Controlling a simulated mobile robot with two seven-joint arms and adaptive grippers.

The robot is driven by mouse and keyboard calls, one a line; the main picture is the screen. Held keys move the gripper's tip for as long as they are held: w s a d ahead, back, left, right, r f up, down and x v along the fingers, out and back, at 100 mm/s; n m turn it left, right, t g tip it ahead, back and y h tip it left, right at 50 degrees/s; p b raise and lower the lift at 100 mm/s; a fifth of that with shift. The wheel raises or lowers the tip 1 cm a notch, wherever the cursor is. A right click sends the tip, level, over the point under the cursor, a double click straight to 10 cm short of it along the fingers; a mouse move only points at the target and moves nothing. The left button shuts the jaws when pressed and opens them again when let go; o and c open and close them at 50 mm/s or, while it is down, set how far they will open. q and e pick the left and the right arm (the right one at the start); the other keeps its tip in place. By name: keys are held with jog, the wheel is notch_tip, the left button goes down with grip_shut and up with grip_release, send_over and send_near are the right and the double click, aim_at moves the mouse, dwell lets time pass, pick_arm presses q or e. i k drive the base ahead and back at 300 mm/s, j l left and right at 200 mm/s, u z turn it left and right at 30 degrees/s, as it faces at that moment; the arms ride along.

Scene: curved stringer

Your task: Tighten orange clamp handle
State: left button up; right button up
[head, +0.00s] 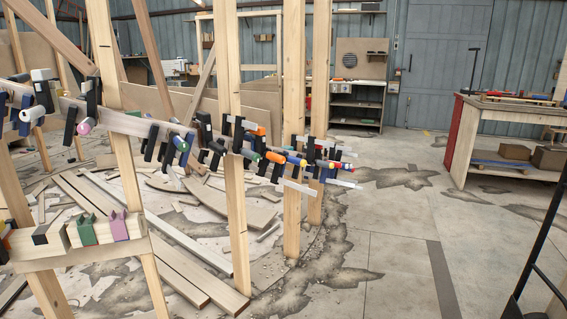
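A long row of bar clamps runs along a curved wooden stringer (130,124) fixed across upright posts. One clamp has an orange handle (275,157), just right of the middle post and beside blue and red handles. A smaller orange piece (259,131) shows a little above and left of it. The dark clamp bodies overlap there, so I cannot tell how tight the jaws sit. Neither of my grippers is in view.
Wooden posts (292,215) stand in front of and behind the clamps. Loose planks (195,270) cover the floor at left. A red-sided workbench (455,145) stands at right. The concrete floor between is mostly open.

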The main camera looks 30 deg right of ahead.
aim_at(278, 158)
jog(key=i+l, duration=0.1)
jog(key=l, duration=0.95)
jog(key=i+l+z, duration=0.1)
jog(key=l, duration=0.4)
jog(key=i+l, duration=0.15)
jog(key=l, duration=0.4)
jog(key=l+z, duration=0.1)
jog(key=l, duration=0.4)
jog(key=i+l, duration=0.2)
jog(key=l, duration=0.3)
jog(key=i+j, duration=0.3)
